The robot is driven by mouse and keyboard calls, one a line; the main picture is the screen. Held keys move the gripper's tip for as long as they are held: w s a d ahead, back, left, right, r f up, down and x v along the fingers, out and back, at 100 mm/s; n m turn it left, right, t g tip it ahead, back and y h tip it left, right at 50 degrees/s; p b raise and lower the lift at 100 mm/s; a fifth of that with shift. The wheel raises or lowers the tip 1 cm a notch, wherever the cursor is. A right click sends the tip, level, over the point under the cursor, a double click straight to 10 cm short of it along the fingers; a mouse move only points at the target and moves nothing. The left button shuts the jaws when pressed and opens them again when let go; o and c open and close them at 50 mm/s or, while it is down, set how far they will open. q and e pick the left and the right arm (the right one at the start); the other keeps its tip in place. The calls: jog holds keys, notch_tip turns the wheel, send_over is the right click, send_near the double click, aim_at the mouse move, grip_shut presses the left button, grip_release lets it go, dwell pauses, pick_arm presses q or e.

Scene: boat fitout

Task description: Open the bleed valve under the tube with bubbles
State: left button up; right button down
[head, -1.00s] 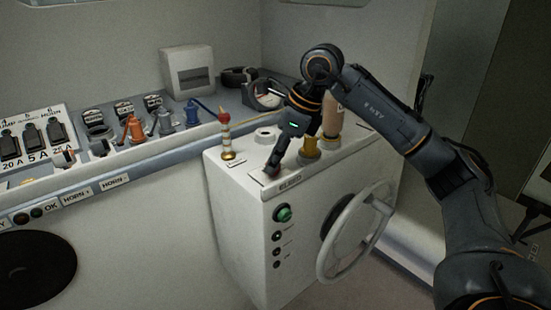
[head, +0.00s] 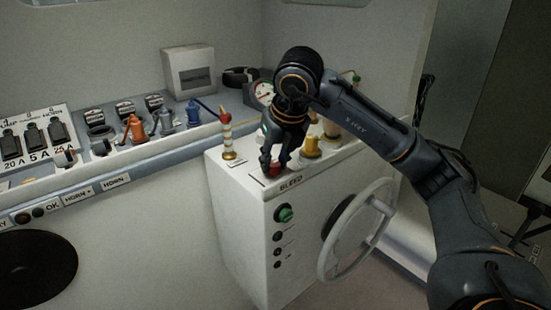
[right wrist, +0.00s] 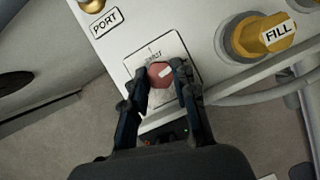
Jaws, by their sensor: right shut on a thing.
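A red knob (head: 275,169) sits on top of the white console, just behind the front edge marked BLEED. In the right wrist view the red knob (right wrist: 160,74) is faceted, with a white mark slanting up to the right, on a white plate (right wrist: 177,49) whose lettering I cannot read surely. My right gripper (head: 275,165) points down, its two fingers shut on opposite sides of the red knob. An upright banded tube (head: 227,135) with a red top and brass base stands left of it, by a PORT label (right wrist: 106,22). I cannot make out bubbles. My left gripper is out of view.
A yellow FILL knob (right wrist: 268,32) stands right of the red knob. A steering wheel (head: 358,230) and a green button (head: 284,214) are on the console front. Orange and blue levers (head: 193,112) line the shelf at left. My right arm hides part of the console top.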

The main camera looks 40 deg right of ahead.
jog(key=shift+a+f+m, duration=0.1)
jog(key=shift+m, duration=0.7)
jog(key=shift+h, duration=0.3)
jog(key=c, duration=1.1)
grip_release()
jog(key=shift+o, duration=0.2)
jog(key=v, duration=1.2)
jog(key=shift+w, duration=0.2)
